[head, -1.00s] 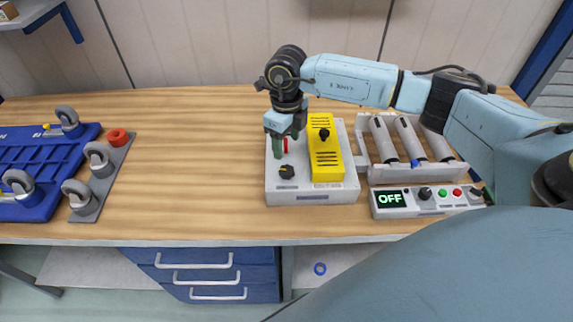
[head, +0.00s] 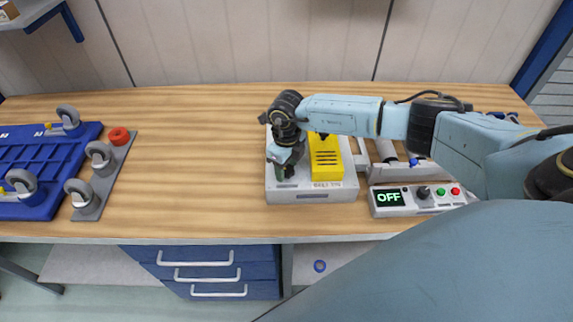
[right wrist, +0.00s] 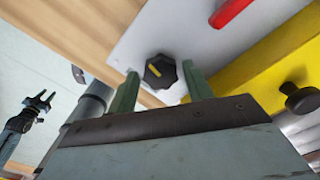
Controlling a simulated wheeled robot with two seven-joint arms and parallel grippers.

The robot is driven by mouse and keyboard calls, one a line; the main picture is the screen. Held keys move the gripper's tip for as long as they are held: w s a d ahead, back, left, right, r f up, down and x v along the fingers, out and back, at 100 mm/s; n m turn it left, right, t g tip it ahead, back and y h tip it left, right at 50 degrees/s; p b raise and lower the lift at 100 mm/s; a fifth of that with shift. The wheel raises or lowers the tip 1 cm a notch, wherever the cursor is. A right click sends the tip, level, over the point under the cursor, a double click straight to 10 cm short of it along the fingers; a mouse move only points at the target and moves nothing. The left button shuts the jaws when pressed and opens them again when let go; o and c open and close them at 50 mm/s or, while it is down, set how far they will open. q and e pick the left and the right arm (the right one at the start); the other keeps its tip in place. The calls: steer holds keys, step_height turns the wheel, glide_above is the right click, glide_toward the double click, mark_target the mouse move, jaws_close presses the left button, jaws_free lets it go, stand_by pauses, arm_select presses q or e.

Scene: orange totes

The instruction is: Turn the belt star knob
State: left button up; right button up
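The belt star knob (right wrist: 160,71), black with a yellow mark, sits on the pale top of a grey box (head: 312,196). My right gripper (right wrist: 165,82) is open. In the right wrist view its two green fingers stand on either side of the knob, with a gap on both sides. In the head view my right gripper (head: 283,170) is over the box's front left part, and it mostly hides the knob. My left gripper (right wrist: 40,103) seems to show small at the left of the right wrist view, its prongs apart; it is not in the head view.
A yellow cover (head: 326,160) with a black knob stands right of my right gripper; a red handle (right wrist: 230,12) is nearby. Rollers and a control panel (head: 420,198) reading OFF are further right. A blue tray (head: 45,165) and casters are left. The table's middle left is clear.

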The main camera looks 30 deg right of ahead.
steer(key=c, duration=0.7)
steer(key=shift+m, duration=0.3)
steer(key=shift+w+m+p, duration=0.1)
steer(key=shift+m+p, duration=0.35)
steer(key=shift+m, duration=2.25)
steer(key=o, duration=1)
steer(key=shift+r, duration=0.1)
